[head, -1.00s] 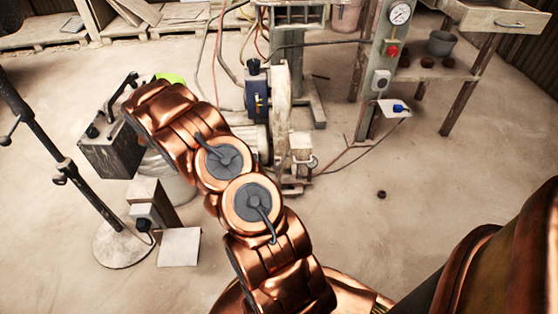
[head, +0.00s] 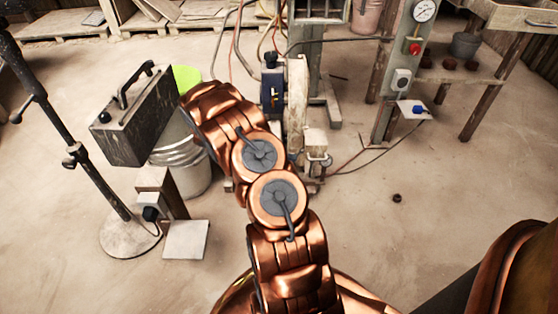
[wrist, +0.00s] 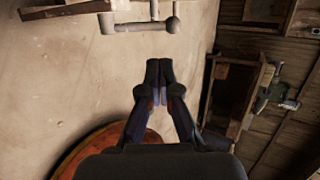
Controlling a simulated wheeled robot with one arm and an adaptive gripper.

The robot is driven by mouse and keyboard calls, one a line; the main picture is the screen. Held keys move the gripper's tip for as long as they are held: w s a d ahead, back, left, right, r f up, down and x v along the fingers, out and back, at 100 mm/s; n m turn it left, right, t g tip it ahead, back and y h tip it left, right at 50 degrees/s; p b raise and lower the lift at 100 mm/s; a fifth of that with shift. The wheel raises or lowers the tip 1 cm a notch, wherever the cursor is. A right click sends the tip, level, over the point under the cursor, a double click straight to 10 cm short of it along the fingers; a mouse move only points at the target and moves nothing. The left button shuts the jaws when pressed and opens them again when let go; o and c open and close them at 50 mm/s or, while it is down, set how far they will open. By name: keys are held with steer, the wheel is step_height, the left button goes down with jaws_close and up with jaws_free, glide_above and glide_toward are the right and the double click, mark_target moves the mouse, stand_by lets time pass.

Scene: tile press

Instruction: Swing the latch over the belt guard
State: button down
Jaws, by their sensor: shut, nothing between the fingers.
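My gripper (wrist: 160,72) shows in the wrist view, its two fingers together and empty over bare floor. In the head view my copper arm reaches toward the machine and its own links hide the gripper. The machine's tall, narrow cream panel (head: 298,105), which looks like the belt guard, stands upright just beyond the arm. A small block with a round knob (head: 327,160) sits at its lower right. I cannot tell which part is the latch. In the wrist view a grey bar with downturned ends (wrist: 140,26) lies ahead of the fingers, apart from them; I cannot identify it.
A dark case (head: 133,115) and a pale bucket (head: 187,165) stand left of the arm. A black pole stand (head: 95,180) is farther left. A post with a gauge (head: 424,10) and a red button stands at right.

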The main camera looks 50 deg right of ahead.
steer(key=shift+w+d+f+b, duration=0.15)
steer(key=shift+d+f+b, duration=0.1)
steer(key=shift+d, duration=0.5)
steer(key=shift+w+d+f+b, duration=0.15)
steer(key=shift+d+b, duration=0.05)
steer(key=shift+d, duration=0.55)
